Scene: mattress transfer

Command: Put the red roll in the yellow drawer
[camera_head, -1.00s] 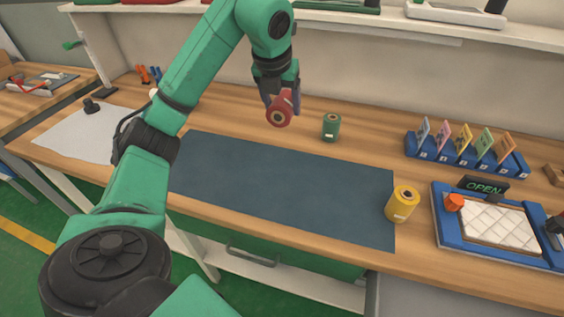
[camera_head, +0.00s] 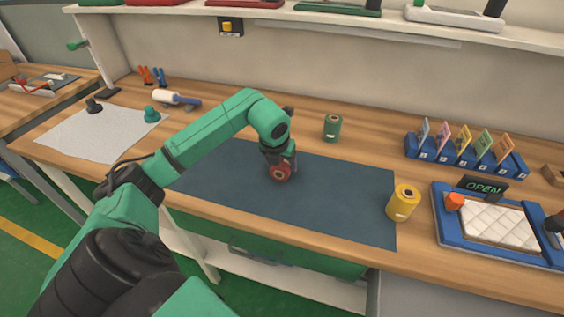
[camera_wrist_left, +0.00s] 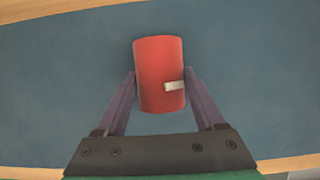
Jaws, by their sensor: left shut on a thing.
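The red roll (camera_head: 280,173) is between the fingers of my left gripper (camera_head: 284,163), over the middle of the dark blue mat (camera_head: 225,185). In the left wrist view the red roll (camera_wrist_left: 158,72) shows its side with a small white label, and both fingers of my left gripper (camera_wrist_left: 160,88) press on it. I cannot tell whether the roll touches the mat. No yellow drawer shows; a dark handle (camera_head: 250,252) shows under the bench's front edge. My right gripper is not in view.
A yellow roll (camera_head: 403,204) stands at the mat's right end and a green roll (camera_head: 332,127) behind it. A blue tray (camera_head: 448,228) with a white quilted pad lies at the right. A blue card rack (camera_head: 463,160) stands behind the tray. The mat's left part is clear.

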